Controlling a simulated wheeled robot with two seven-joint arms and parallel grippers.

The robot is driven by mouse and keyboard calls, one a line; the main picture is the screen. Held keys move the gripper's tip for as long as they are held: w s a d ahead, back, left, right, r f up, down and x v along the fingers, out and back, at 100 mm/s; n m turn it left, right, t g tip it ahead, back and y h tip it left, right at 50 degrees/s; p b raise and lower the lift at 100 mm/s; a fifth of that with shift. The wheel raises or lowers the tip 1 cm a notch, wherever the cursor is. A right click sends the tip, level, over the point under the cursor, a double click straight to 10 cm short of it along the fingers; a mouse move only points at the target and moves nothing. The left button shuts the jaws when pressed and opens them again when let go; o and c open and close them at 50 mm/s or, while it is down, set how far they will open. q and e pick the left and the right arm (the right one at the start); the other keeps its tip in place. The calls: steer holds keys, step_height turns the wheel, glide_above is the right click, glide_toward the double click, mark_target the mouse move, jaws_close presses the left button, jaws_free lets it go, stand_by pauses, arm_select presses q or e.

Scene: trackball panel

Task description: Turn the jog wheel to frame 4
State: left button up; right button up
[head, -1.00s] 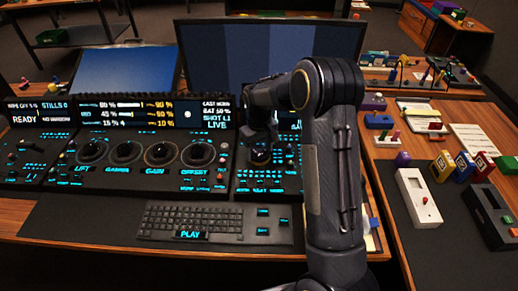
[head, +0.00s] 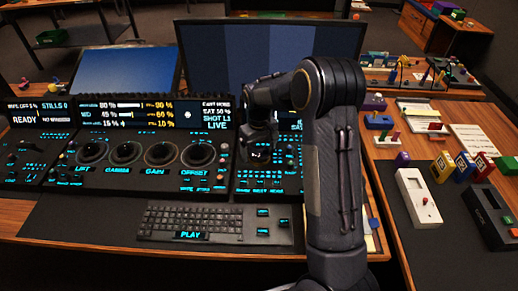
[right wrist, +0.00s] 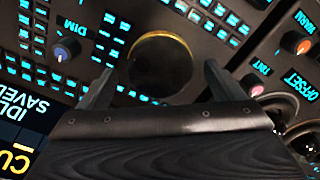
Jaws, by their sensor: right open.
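The jog wheel appears to be the dark round disc with a gold rim (right wrist: 160,48) in the right wrist view, set in the panel among cyan-lit keys. My right gripper (right wrist: 158,70) is open, with one finger on each side of the wheel's near part in that view. I cannot tell whether the fingers touch it. In the head view my right gripper (head: 258,158) is over the right part of the control panel (head: 150,180) and hides the wheel. A frame number cannot be read. My left gripper is not in view.
Several trackballs (head: 163,154) sit left of the gripper. Small knobs (right wrist: 68,49) stand near the wheel. A keyboard (head: 190,222) lies in front and a monitor (head: 270,45) stands behind. A side table at the right holds small boxes, including a white one (head: 417,195).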

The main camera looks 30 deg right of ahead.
mark_target(259, 152)
step_height(259, 152, up, 7)
steer(key=shift+r, duration=0.2)
stand_by(0.5)
steer(key=shift+s, duration=0.1)
steer(key=s+a+r+m+t+y, duration=0.1)
steer(key=s+a+r, duration=0.1)
steer(key=s+r, duration=0.35)
steer(key=s+a+r+t+y+p, duration=0.1)
steer(key=s+a+r+t, duration=0.15)
steer(key=s, duration=0.55)
steer(key=s+a+r+m+t+y, duration=0.1)
steer(key=s+a+r, duration=0.15)
steer(key=s, duration=0.45)
steer(key=s+a+f+t, duration=0.1)
steer(key=s+a, duration=0.3)
steer(key=s, duration=0.4)
steer(key=shift+s+a+f+y+p, duration=0.3)
steer(key=shift+f+y+p, duration=0.1)
steer(key=shift+f, duration=0.1)
stand_by(1.1)
